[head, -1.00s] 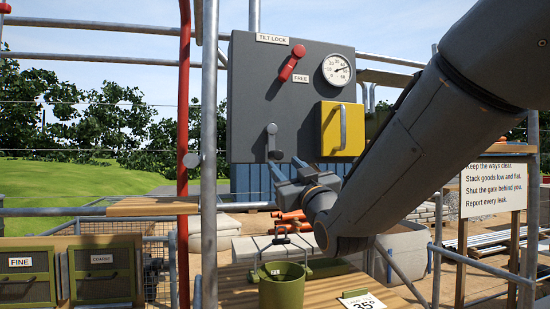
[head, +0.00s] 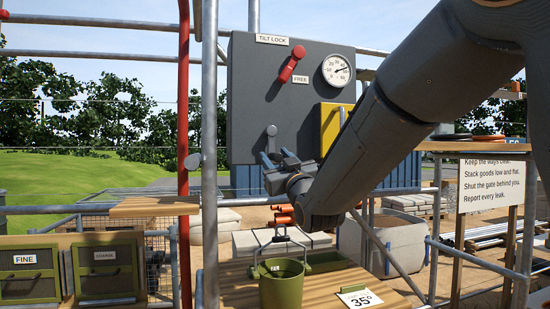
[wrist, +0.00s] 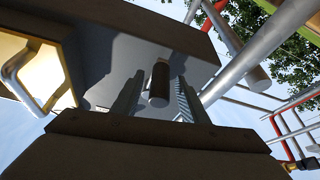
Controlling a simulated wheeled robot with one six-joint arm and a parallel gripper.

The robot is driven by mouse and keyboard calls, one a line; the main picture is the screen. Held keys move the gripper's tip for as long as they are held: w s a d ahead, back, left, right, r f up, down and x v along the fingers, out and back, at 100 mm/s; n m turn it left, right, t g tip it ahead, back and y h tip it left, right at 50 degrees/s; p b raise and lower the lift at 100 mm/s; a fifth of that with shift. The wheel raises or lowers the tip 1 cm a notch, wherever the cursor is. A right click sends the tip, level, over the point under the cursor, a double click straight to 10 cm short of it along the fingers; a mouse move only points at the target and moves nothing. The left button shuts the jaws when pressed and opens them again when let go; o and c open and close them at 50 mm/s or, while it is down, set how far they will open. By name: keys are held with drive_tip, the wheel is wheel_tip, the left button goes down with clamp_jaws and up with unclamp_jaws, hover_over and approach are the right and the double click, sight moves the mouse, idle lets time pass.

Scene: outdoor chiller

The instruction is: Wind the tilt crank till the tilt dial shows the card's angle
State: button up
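The tilt crank (head: 271,131) is a small grey arm on the dark control box, hanging downward. Its round brown grip (wrist: 160,84) shows in the wrist view. My gripper (head: 274,160) is at the crank's lower end. In the wrist view its two fingers (wrist: 158,102) stand either side of the grip, with gaps showing, so it looks open. The tilt dial (head: 336,70) is white and round; its needle points right and slightly up, and its figures are too small to read surely. The card (head: 361,299) on the wooden bench reads 35°.
The red tilt lock lever (head: 292,64) sits beside a FREE label. A yellow cover with a handle (head: 331,128) is partly behind my arm. A green bucket (head: 282,285) stands on the bench. A grey post (head: 209,150) and red pipe (head: 184,150) run left of the box.

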clamp_jaws()
idle(1.3)
